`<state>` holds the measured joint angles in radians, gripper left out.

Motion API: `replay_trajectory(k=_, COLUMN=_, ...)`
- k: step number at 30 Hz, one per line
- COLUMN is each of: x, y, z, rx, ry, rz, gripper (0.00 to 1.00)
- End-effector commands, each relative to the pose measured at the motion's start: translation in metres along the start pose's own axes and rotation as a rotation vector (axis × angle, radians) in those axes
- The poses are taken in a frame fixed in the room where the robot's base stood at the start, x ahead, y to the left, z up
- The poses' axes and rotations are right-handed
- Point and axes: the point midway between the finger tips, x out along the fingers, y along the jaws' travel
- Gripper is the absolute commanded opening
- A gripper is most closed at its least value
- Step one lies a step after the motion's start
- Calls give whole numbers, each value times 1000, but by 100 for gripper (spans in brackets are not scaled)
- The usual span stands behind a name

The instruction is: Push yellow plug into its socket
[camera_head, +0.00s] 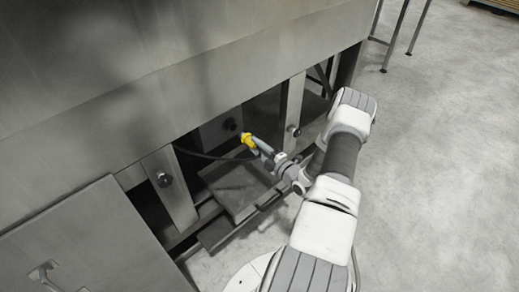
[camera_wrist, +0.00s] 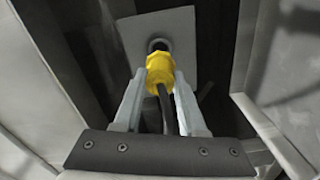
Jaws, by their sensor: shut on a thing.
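The yellow plug (camera_wrist: 159,70) is held between the two fingers of my gripper (camera_wrist: 159,82) in the wrist view. A black cable runs from the plug back between the fingers. The socket (camera_wrist: 158,45) is a dark round opening with a ring on a grey plate just beyond the plug. The plug's front overlaps the socket's lower edge in this view, and I cannot tell whether they touch. In the head view the yellow plug (camera_head: 248,141) shows at the tip of my gripper (camera_head: 256,145), under the machine. The socket (camera_head: 229,123) is a small dark spot to its upper left.
A grey tray (camera_head: 240,185) lies below my gripper under the steel machine (camera_head: 190,85). Machine legs with round knobs stand on both sides, a left knob (camera_head: 164,179) and a right knob (camera_head: 293,130). Open floor (camera_head: 440,170) lies to the right.

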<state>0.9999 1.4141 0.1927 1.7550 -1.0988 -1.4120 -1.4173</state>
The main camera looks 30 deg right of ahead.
Motion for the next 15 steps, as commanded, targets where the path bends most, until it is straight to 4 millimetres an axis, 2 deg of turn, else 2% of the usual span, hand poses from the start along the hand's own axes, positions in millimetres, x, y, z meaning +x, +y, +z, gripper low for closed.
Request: replay_trajectory(k=15, x=26, y=0, z=0, rx=-1, ry=1, rz=1, gripper=0)
